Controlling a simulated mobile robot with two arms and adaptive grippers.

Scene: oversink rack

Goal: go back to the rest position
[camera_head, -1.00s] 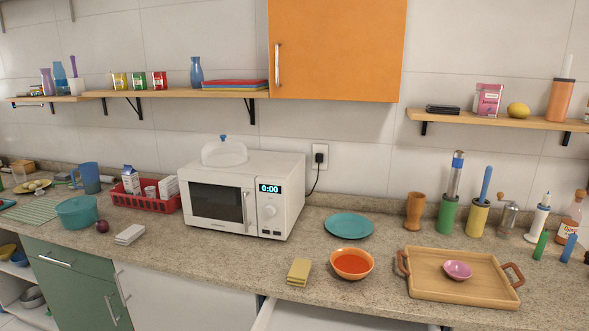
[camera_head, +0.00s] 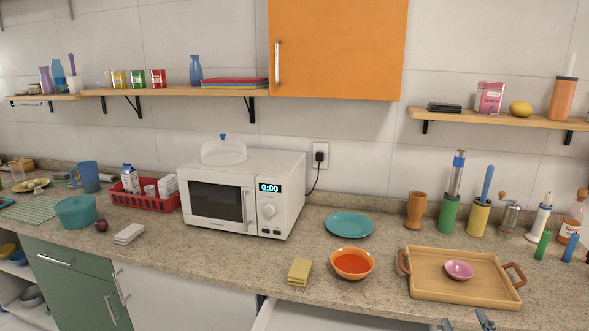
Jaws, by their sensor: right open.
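The tips of my right gripper (camera_head: 465,323) show at the bottom edge, below the wooden tray. Its two dark fingertips are well apart, with nothing seen between them; the rest of it is cut off by the frame. My left gripper is not in view. The wooden tray (camera_head: 425,287) lies on the counter with a small pink bowl (camera_head: 459,270) on it. An orange bowl (camera_head: 352,264) with red contents stands to the left of the tray.
The stone counter (camera_head: 220,265) runs across the view. An open white drawer (camera_head: 325,317) sticks out below its front edge. A microwave (camera_head: 243,195), a teal plate (camera_head: 349,225) and yellow sponges or cloths (camera_head: 300,271) stand on the counter. Cylindrical holders line the wall at right.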

